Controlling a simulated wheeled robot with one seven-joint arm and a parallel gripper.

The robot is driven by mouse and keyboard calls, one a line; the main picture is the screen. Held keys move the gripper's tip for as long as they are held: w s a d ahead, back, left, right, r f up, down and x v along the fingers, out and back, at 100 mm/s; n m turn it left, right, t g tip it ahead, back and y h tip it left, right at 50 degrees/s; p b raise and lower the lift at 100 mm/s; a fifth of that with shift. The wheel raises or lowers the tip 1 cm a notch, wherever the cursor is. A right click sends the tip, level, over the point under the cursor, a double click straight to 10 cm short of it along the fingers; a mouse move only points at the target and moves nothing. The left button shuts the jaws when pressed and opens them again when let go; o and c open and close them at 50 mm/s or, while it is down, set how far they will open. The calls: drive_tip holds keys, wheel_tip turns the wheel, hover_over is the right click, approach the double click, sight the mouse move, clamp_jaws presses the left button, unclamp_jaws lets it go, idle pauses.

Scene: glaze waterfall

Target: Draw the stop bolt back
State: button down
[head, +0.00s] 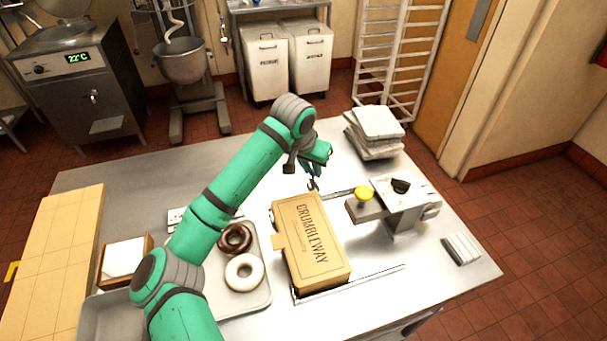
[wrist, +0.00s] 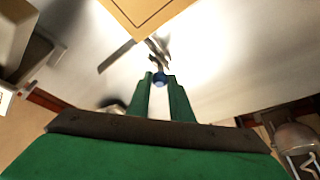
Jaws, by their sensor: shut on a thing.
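My gripper (wrist: 160,85) is shut on the small blue knob (wrist: 159,77) of the stop bolt. The bolt's metal body (wrist: 157,52) lies just beyond the fingertips in the wrist view, by the edge of the cardboard box (wrist: 150,10). In the head view my gripper (head: 314,185) is low over the table at the far end of the closed box (head: 310,240), which is marked CRUMBLEWAY. The bolt is small and dark there, and the knob cannot be made out. How far the bolt is drawn cannot be told.
A tray (head: 262,298) with a dark and a white doughnut is left. Stacked white cartons (head: 375,125) stand at the back right.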

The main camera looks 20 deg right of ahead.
drive_tip(key=shift+w, duration=0.2)
drive_tip(key=c, duration=1.6)
unclamp_jaws()
drive_tip(key=shift+w, duration=0.1)
drive_tip(key=v, duration=1.1)
drive_tip(key=shift+f, duration=0.1)
drive_tip(key=shift+a, duration=0.1)
